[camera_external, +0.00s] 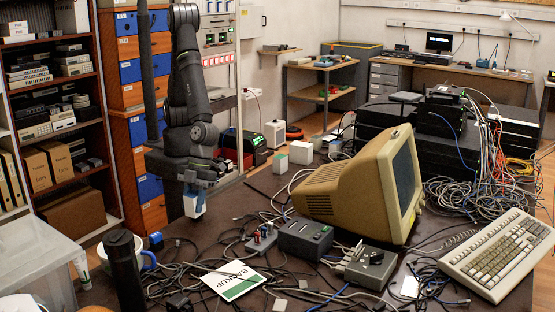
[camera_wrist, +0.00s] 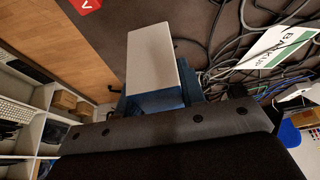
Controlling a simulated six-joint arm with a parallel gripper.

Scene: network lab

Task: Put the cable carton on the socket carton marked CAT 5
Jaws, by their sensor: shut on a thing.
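My gripper (camera_external: 194,190) is shut on a small pale carton (camera_external: 195,208), which I take to be the cable carton. It hangs above the left part of the dark table. In the wrist view the carton's flat grey-white face (camera_wrist: 152,55) points at the camera, with blue gripper parts (camera_wrist: 190,88) beside it. Farther back on the table stand two small white cartons.
A beige monitor (camera_external: 345,190) stands mid-table, with a keyboard (camera_external: 495,252) at the right. Loose cables, grey boxes (camera_external: 305,238) and a BACKUP sheet (camera_external: 234,280) cover the front. A dark cylinder (camera_external: 124,270) and a mug (camera_external: 140,258) stand at the left. Black equipment (camera_external: 400,135) is stacked behind.

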